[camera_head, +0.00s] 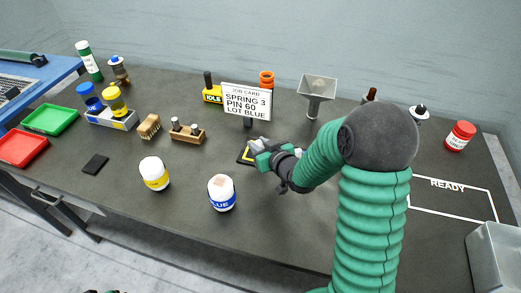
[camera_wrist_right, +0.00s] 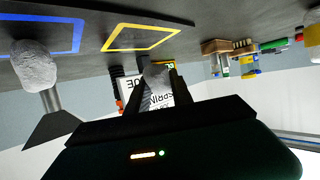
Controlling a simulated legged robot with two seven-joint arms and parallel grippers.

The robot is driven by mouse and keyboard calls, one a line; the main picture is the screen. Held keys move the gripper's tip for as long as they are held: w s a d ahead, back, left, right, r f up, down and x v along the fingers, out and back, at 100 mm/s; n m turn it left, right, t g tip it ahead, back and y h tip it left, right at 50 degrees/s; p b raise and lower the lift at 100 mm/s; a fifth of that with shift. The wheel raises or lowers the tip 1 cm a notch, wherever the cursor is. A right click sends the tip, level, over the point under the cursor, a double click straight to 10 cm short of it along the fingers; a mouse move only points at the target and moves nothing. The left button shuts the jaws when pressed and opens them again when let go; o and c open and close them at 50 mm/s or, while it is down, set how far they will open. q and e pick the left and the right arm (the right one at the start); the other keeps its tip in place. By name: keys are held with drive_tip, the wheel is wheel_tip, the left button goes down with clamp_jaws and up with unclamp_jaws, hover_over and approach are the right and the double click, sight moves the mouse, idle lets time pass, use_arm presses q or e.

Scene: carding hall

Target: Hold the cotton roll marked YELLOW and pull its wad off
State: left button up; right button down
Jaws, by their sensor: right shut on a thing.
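The cotton roll marked YELLOW (camera_head: 154,173) is a white upright cylinder with a yellow band, standing near the table's front edge left of centre. The BLUE roll (camera_head: 221,192) stands to its right, with a beige patch on top. My right gripper (camera_head: 258,153) is behind and right of both rolls, apart from them, by a yellow-outlined square (camera_wrist_right: 142,37). In the wrist view its fingers (camera_wrist_right: 157,76) are shut on a small grey-white piece, seemingly a cotton wad. A larger grey-white wad (camera_wrist_right: 35,65) is by the blue-outlined square (camera_wrist_right: 72,38).
The job card (camera_head: 247,101) reads SPRING 3, PIN 60, LOT BLUE. A funnel (camera_head: 317,88) stands behind my right arm. A brush (camera_head: 149,126), a wooden block (camera_head: 187,133) and a black pad (camera_head: 95,164) lie to the left. The READY area (camera_head: 447,184) is clear where visible.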

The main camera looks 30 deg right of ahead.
sight(260, 145)
drive_tip(key=w+d, duration=0.2)
drive_tip(key=w, duration=0.1)
drive_tip(key=shift+d+f, duration=0.1)
drive_tip(key=shift+f, duration=0.1)
wheel_tip(260, 145, down, 4)
drive_tip(key=b, duration=0.3)
drive_tip(key=shift+s+r, duration=0.1)
drive_tip(key=shift+r, duration=0.1)
drive_tip(key=c, duration=1.1)
unclamp_jaws()
